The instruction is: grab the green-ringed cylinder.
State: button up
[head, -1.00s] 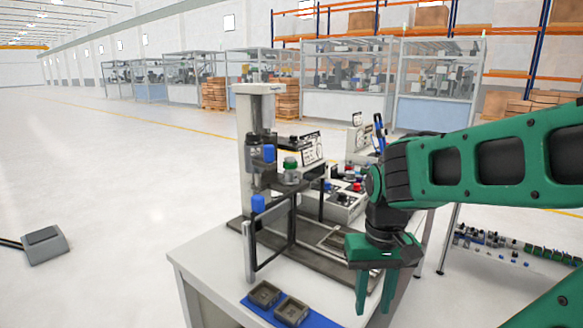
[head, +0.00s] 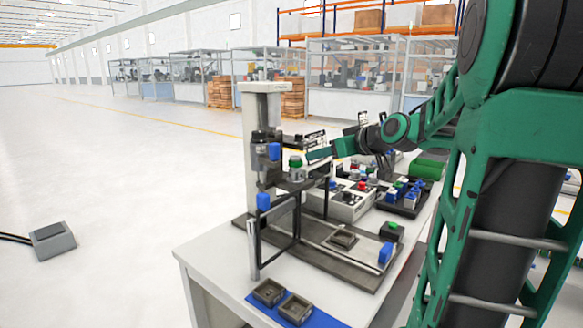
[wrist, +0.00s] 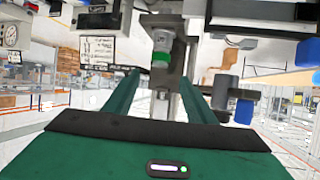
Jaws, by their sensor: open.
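The green-ringed cylinder (head: 297,170), a small silver-grey piece with a green band near its top, stands upright on a dark bracket of the press. In the wrist view the cylinder (wrist: 161,64) lies ahead of the fingertips, roughly centred between them. My gripper (head: 311,156) reaches in level from the right at about the cylinder's height. In the wrist view my gripper (wrist: 158,78) is open, with its two green fingers apart and nothing held. Whether the fingertips are level with the cylinder's sides is hard to tell.
A control box (head: 345,203) lies below my gripper. A black tray of parts (head: 404,197) is to the right. Two small trays sit on a blue mat (head: 318,320) in front.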

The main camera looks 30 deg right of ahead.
aim_at(297, 157)
jog(key=x, duration=1.1)
jog(key=shift+w+r, duration=0.15)
jog(key=shift+r, duration=0.25)
jog(key=shift+c, duration=0.6)
jog(key=c, duration=0.9)
